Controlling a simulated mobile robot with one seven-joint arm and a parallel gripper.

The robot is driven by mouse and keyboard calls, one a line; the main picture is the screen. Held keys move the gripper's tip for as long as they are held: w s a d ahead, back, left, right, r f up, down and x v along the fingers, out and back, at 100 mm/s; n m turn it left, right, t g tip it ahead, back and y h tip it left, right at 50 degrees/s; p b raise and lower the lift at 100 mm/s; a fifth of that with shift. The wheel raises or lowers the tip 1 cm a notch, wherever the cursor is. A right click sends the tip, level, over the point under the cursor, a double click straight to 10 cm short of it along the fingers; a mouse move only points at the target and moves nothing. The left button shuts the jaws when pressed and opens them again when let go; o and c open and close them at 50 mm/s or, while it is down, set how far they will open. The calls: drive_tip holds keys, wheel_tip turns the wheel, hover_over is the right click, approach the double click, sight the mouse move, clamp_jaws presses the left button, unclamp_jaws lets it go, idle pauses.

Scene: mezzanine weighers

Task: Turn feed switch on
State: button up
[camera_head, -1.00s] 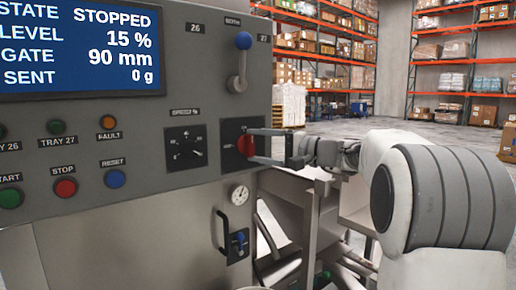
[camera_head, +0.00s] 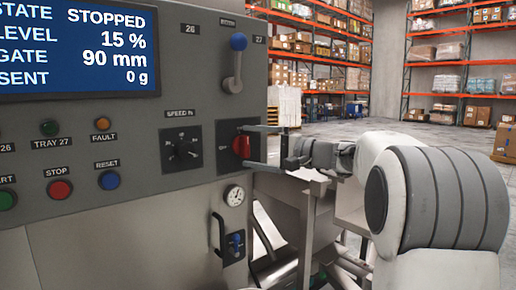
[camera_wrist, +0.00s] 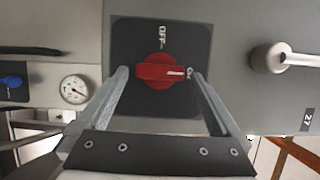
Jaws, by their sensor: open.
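The feed switch is a red rotary knob (camera_head: 241,146) on a dark square plate (camera_wrist: 125,35) on the grey control panel. The knob also shows in the wrist view (camera_wrist: 160,71). Its white pointer line points right there, at a label partly hidden by a finger, of which an "O" shows. My gripper (camera_wrist: 161,74) is open, with one finger on each side of the knob. The fingers look slightly apart from it.
The screen (camera_head: 80,50) reads STOPPED, 15 %, 90 mm, 0 g. A speed dial (camera_head: 182,149) is left of the switch and a blue-knobbed lever (camera_head: 235,62) is above. A gauge (camera_head: 234,195) and a handle (camera_head: 218,234) are below. Warehouse racks stand behind.

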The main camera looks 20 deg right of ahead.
drive_tip(key=p+v, duration=0.1)
drive_tip(key=v, duration=1.6)
drive_tip(key=shift+d, duration=0.2)
drive_tip(key=shift+s, duration=0.15)
